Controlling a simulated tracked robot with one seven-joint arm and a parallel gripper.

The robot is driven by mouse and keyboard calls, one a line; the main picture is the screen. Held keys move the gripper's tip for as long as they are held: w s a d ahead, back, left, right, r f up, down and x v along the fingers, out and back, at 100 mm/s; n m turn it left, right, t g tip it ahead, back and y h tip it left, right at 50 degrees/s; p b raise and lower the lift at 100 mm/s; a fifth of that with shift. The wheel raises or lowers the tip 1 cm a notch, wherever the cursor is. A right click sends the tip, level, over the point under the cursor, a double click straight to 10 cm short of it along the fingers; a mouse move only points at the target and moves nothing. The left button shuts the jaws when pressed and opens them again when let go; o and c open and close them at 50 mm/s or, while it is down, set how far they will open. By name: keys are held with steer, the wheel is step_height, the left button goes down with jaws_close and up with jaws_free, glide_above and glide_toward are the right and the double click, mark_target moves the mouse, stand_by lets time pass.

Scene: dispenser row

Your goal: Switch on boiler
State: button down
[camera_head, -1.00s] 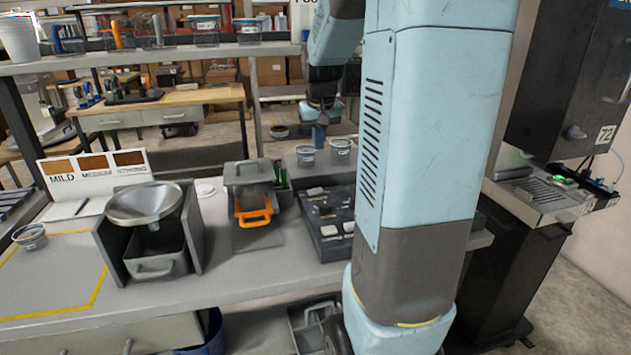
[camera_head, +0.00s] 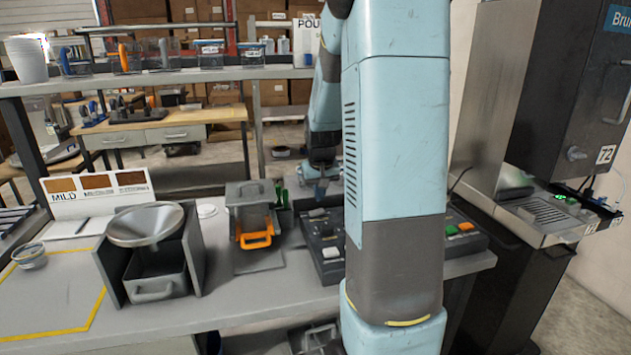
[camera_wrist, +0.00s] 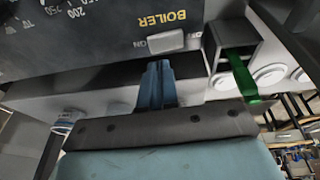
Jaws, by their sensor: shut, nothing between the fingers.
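In the head view my gripper (camera_head: 319,188) is low over the back edge of the panel (camera_head: 325,268). My arm hides the panel's middle, and I cannot make out the boiler switch there.
A green handle (camera_wrist: 240,75) stands close beside the panel. An orange-handled container (camera_head: 256,239) and a metal funnel (camera_head: 146,224) stand to the left on the bench. The panel's right end carries green and orange buttons (camera_head: 458,228). A dark machine (camera_head: 570,120) stands at the right.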

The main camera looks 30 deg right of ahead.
mark_target(322, 209)
steer(key=shift+d+f, duration=0.2)
steer(key=shift+f, duration=1.15)
steer(key=shift+s+d+f, duration=0.15)
steer(key=shift+d+f, duration=0.05)
steer(key=shift+f, duration=0.2)
steer(key=shift+a, duration=0.1)
steer(key=shift+w+a+r, duration=0.25)
steer(key=shift+a, duration=0.4)
